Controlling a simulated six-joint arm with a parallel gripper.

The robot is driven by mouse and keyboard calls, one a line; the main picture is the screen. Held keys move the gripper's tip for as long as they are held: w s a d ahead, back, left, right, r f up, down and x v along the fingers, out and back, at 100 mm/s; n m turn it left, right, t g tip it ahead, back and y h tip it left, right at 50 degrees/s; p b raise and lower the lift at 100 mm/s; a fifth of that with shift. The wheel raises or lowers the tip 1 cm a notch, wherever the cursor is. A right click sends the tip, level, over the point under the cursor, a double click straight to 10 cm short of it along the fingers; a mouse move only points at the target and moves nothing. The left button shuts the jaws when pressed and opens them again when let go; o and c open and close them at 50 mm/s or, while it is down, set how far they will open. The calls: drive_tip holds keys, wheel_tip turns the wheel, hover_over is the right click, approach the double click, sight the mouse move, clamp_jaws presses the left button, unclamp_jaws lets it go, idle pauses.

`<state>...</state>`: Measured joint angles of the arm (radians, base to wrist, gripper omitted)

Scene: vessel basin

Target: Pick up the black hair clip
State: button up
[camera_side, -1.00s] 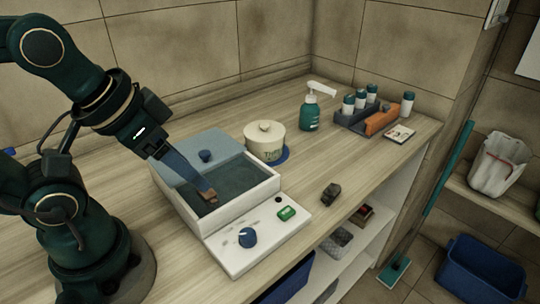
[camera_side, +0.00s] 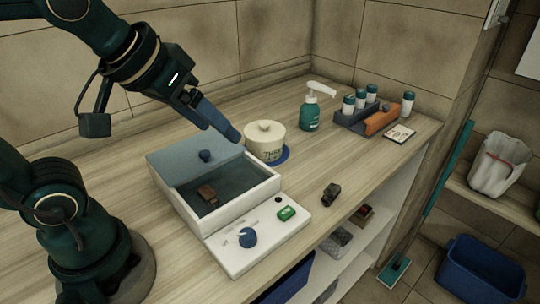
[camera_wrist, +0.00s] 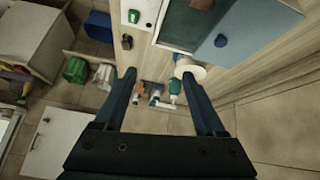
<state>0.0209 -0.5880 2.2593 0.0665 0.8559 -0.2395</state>
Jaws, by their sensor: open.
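A small black clip-like object (camera_side: 331,194), which looks like the hair clip, lies on the wooden counter to the right of the white basin unit (camera_side: 212,230). In the wrist view it shows as a small dark shape (camera_wrist: 127,41) near the top. My gripper (camera_side: 235,137) is open and empty, raised above the counter near the lidded pot, to the left of and apart from the clip. In the wrist view its two fingers (camera_wrist: 158,70) stand wide apart with nothing held between them.
A brown block (camera_side: 207,194) lies in the basin. A cream lidded pot (camera_side: 264,148) stands behind the basin, with a green pump bottle (camera_side: 310,110) and a bottle caddy (camera_side: 352,121) farther right. The counter around the clip is clear; its front edge is close.

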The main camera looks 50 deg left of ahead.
drive_tip(key=w+d+r, duration=0.1)
drive_tip(key=w, duration=0.7)
drive_tip(key=g, duration=0.2)
hover_over(332, 190)
drive_tip(key=s, duration=0.2)
wheel_tip(332, 190, down, 16)
drive_tip(key=shift+d+r, duration=0.1)
drive_tip(key=shift+f+g, duration=0.3)
drive_tip(key=shift+x, duration=2.3)
clamp_jaws()
